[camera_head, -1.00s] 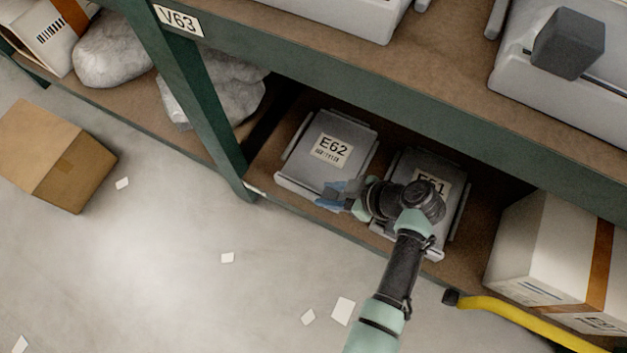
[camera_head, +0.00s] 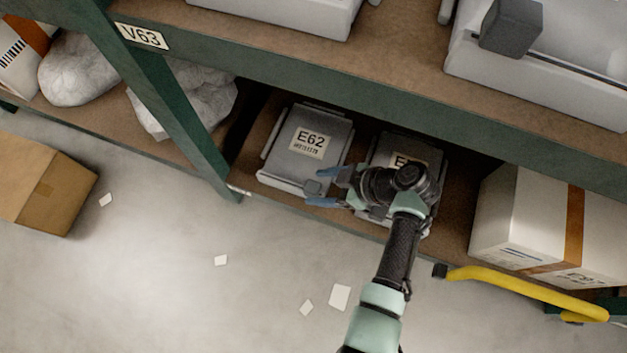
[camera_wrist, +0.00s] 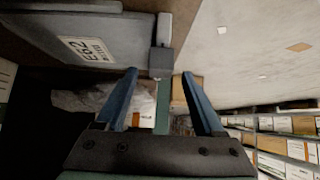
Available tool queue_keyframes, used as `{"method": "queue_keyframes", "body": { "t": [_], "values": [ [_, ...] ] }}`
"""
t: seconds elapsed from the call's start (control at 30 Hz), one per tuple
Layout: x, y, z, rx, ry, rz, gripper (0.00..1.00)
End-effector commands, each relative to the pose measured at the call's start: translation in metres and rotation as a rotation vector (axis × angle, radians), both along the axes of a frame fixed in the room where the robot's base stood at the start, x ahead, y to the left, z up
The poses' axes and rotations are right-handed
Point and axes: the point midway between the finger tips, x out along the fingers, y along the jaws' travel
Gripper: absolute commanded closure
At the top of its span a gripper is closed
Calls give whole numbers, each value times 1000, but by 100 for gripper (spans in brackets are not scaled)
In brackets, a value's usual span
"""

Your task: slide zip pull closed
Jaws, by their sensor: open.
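The grey case labelled E62 (camera_head: 310,145) lies on the lower shelf, and its side fills the upper left of the wrist view (camera_wrist: 70,30). A small dark grey block, seemingly the zip pull (camera_head: 314,187), sits at its front edge; it also shows in the wrist view (camera_wrist: 161,61). My gripper (camera_head: 322,188) is open, its two blue fingers apart at the case's front right corner. In the wrist view the block lies between the fingertips (camera_wrist: 159,75) or just beyond them; contact cannot be told. The zip track is not clear.
A second grey case (camera_head: 377,160) lies right of E62, partly hidden by my arm. The upper shelf's green beam (camera_head: 330,75) overhangs both. A white carton (camera_head: 515,220) and yellow bar (camera_head: 520,284) are at right.

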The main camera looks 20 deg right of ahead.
Motion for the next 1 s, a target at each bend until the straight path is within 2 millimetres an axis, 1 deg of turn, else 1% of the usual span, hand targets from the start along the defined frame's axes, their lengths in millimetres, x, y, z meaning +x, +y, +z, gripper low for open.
{"method": "queue_keyframes", "body": {
  "t": [0.03, 0.1, 0.3, 0.4, 0.6, 1.0],
  "values": [
    [-4, -8, 16, -1, -2, -5, 30],
    [-11, -17, 28, -1, -1, -6, 30],
    [-29, -41, 56, -1, -1, -3, 30],
    [-35, -50, 65, -1, 1, -3, 30],
    [-42, -58, 72, -1, 1, -1, 30],
    [-42, -58, 71, 0, -1, -1, 30]
  ]
}}
